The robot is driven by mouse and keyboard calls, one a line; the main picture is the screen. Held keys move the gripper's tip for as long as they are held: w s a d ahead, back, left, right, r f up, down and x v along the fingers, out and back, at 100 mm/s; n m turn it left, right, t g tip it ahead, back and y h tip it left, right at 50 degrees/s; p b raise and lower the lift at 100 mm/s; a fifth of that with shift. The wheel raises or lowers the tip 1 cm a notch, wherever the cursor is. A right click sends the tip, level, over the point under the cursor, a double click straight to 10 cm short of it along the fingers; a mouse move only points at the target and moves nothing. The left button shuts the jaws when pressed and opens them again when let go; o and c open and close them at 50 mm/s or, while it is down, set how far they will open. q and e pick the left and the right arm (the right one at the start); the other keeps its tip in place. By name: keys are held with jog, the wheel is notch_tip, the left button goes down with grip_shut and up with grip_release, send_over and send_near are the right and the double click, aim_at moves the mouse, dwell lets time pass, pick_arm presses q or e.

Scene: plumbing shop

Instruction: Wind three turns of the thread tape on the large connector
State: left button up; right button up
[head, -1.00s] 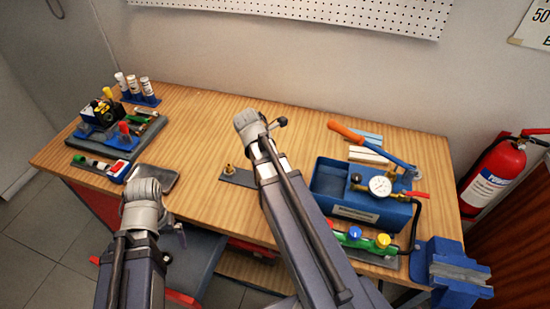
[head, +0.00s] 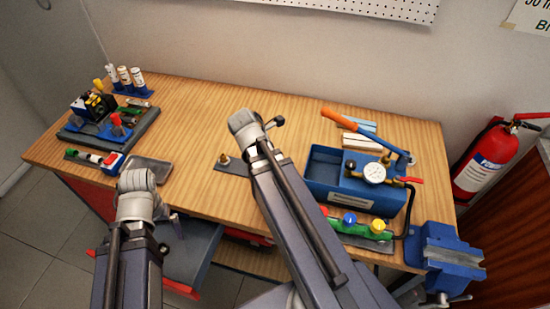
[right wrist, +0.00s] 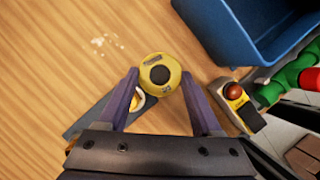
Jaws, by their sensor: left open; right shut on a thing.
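A yellow round roll with a dark centre, which looks like the thread tape (right wrist: 160,74), is held between the fingertips of my right gripper (right wrist: 161,84). A brass connector (head: 224,159) stands upright on a grey plate (head: 241,167) near the front of the bench. In the right wrist view the brass connector (right wrist: 138,99) is partly hidden by the roll and a finger. I cannot tell whether roll and connector touch. In the head view my right arm hides its gripper. My left gripper (head: 174,222) is open and empty near the bench's front edge.
A blue pump box (head: 330,185) with a gauge and orange lever stands right of my right arm, with green valves (head: 362,229) before it. A blue vise (head: 445,255) is at the right corner. A tool tray (head: 143,131) is at left. The bench's back middle is clear.

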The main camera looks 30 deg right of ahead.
jog(key=shift+s+a, duration=0.4)
jog(key=shift+a, duration=0.3)
jog(key=shift+s+a, duration=0.35)
jog(key=shift+a, duration=1.95)
jog(key=shift+w+a, duration=0.45)
jog(key=shift+a, duration=0.25)
jog(key=shift+w+a, duration=0.4)
jog(key=shift+a, duration=0.25)
jog(key=shift+w, duration=0.1)
jog(key=shift+w+a, duration=0.4)
jog(key=shift+w, duration=0.25)
jog(key=shift+w+a, duration=0.35)
jog(key=shift+w, duration=0.3)
